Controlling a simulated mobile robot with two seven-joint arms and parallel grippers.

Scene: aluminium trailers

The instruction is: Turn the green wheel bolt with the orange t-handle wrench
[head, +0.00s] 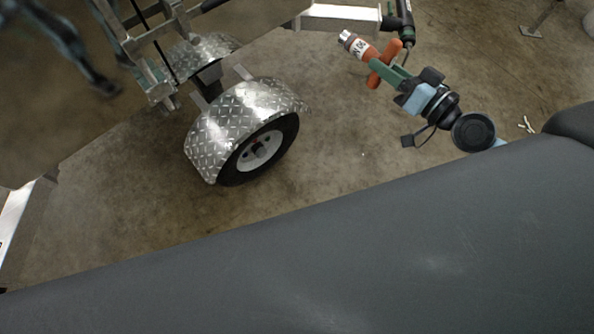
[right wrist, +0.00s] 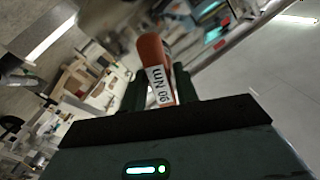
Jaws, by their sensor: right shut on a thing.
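My right gripper (head: 384,70) is shut on the orange t-handle wrench (head: 359,48) and holds it in the air, apart from the wheel. The wrench's silver socket end points to the upper left in the head view. In the right wrist view the wrench (right wrist: 152,52) stands up between the fingers, with a white "90 Nm" label. The trailer wheel (head: 262,147) has a black tyre and white rim, to the left of the gripper. The wheel bolts are too small to tell apart, and no green one can be made out. My left gripper is not seen.
A diamond-plate fender (head: 222,125) covers the top of the wheel. The trailer's pale tongue bar (head: 340,18) reaches toward the gripper at the top. Open concrete floor (head: 340,125) lies between the wheel and my right gripper. Small pale items lie on the floor at right.

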